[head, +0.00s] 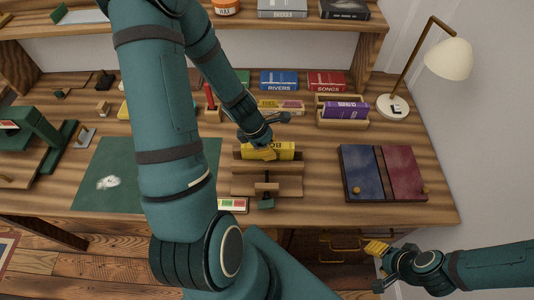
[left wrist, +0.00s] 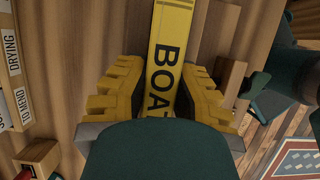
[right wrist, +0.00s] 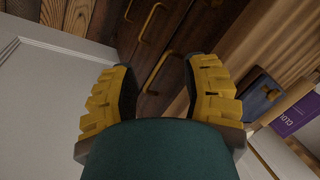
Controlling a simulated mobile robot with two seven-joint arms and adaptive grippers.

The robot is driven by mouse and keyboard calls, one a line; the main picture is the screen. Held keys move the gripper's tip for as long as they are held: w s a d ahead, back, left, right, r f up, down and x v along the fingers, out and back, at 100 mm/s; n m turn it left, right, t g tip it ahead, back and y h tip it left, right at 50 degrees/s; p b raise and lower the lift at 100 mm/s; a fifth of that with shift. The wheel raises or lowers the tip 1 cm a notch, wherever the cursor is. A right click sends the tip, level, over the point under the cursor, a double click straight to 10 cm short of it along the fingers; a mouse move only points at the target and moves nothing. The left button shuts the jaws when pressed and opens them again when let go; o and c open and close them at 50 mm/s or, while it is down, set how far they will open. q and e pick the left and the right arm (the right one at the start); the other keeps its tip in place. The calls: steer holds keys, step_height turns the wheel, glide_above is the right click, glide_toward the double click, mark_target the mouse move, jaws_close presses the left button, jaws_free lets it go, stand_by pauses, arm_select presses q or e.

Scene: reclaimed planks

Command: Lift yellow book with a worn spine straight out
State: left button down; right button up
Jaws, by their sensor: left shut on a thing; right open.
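The yellow book (head: 284,151) stands spine up in a wooden press or holder (head: 268,180) at the middle of the table. In the left wrist view its yellow spine (left wrist: 165,50) shows the black letters "BOA", the rest hidden by my gripper. My left gripper (head: 262,152) is shut on the book, with its yellow fingers on both sides of the spine. Whether the book is clear of the holder cannot be told. My right gripper (head: 378,247) is open and empty, off the table's front edge at the right; it also shows in the right wrist view (right wrist: 160,90).
A purple book (head: 346,110) lies in a wooden tray to the right rear. A blue and red board (head: 384,173) lies right of the holder. A lamp (head: 449,60) stands at the back right. A green mat (head: 100,180) lies at left. Blue (head: 279,80) and red (head: 326,81) books stand behind.

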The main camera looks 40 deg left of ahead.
arm_select(q)
steer(key=shift+r+p, duration=2.4)
steer(key=shift+r, duration=0.35)
